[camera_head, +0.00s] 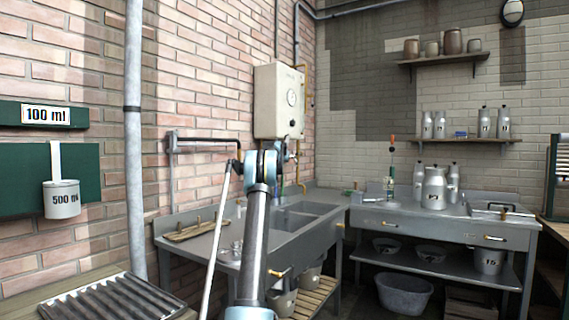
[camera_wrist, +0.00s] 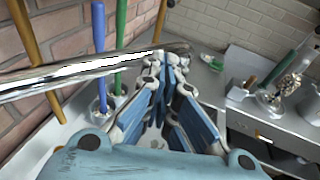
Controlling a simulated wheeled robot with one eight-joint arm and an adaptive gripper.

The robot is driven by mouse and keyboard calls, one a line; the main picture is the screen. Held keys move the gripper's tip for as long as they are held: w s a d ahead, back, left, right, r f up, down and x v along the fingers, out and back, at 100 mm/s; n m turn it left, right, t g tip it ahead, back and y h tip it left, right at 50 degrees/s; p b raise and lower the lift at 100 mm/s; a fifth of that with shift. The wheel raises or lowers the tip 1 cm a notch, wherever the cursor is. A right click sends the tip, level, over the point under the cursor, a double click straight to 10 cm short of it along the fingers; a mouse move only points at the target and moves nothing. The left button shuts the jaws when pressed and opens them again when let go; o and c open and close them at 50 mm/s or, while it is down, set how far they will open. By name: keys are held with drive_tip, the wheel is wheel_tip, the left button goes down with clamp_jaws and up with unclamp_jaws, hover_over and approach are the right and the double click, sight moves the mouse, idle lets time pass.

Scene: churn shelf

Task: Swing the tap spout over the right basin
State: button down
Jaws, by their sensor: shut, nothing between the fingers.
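The tap spout (camera_wrist: 85,72) is a shiny metal tube in the wrist view. It runs from the left edge to the fingertips, and its far end shows just past them. My gripper (camera_wrist: 165,64) is shut and empty, with its blue-padded fingertips close to the spout's end. I cannot tell whether they touch it. In the head view my arm hides most of the tap. The grey sink shows two basins, the left basin (camera_head: 284,221) partly behind my arm and the right basin (camera_head: 313,208) farther along the counter.
A white wall heater (camera_head: 279,100) hangs above the sink. Blue and green handled brushes (camera_wrist: 121,45) stand left of my gripper in the wrist view. The side counter (camera_head: 400,208) holds metal churns (camera_head: 435,188). A ribbed drainer (camera_head: 110,302) lies at front left.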

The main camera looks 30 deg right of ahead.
drive_tip(key=shift+w+d, duration=0.2)
drive_tip(key=shift+w, duration=1.1)
drive_tip(key=s+r, duration=0.2)
drive_tip(key=s, duration=1.1)
drive_tip(key=shift+s+d+r, duration=0.25)
drive_tip(key=shift+d+r, duration=0.05)
drive_tip(key=shift+d, duration=0.1)
